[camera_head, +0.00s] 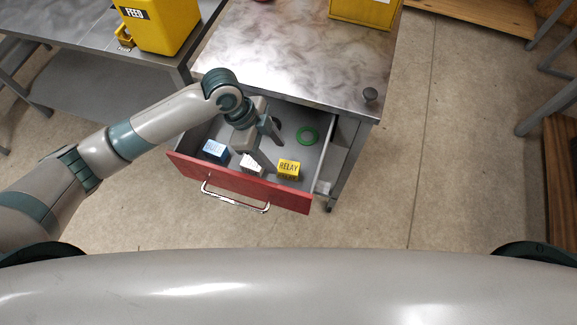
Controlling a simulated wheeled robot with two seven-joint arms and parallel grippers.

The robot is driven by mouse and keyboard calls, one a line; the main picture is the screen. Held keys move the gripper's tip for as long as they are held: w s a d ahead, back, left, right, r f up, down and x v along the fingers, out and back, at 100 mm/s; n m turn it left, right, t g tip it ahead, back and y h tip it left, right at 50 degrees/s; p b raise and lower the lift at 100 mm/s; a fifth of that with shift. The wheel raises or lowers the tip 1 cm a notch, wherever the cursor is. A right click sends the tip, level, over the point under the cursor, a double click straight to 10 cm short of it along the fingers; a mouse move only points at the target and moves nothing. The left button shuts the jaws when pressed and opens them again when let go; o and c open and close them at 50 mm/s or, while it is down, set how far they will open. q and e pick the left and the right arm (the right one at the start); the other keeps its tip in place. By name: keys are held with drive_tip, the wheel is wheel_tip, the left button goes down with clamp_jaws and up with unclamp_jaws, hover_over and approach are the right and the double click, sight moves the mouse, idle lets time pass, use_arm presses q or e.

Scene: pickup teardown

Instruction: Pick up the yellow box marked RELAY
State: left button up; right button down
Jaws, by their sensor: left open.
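The yellow box marked RELAY (288,169) sits in the open red-fronted drawer (240,185), near its front right, with its label facing up toward me. My left gripper (267,148) reaches down into the drawer from the left, open and empty. Its fingers are up and to the left of the yellow box and look apart from it. A white box (251,165) lies just left of the yellow box, partly behind a finger. A blue box (214,150) with a label lies further left. My right gripper is not in view.
A yellow FEED bin (160,22) stands on the left table. The drawer walls surround the boxes.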

sight(288, 167)
use_arm(q)
drive_tip(key=shift+p+x, duration=0.45)
drive_tip(key=shift+x, duration=1.95)
drive_tip(key=shift+d+f+p, duration=0.25)
drive_tip(key=shift+p, duration=0.15)
drive_tip(key=p+x, duration=0.1)
drive_tip(key=x, duration=0.2)
drive_tip(key=shift+w+d+f+p, duration=0.2)
drive_tip(key=shift+f+p, duration=0.1)
drive_tip(key=shift+d+f, duration=0.1)
drive_tip(key=shift+f, duration=0.25)
drive_tip(key=c, duration=1.2)
drive_tip(key=shift+o, duration=0.2)
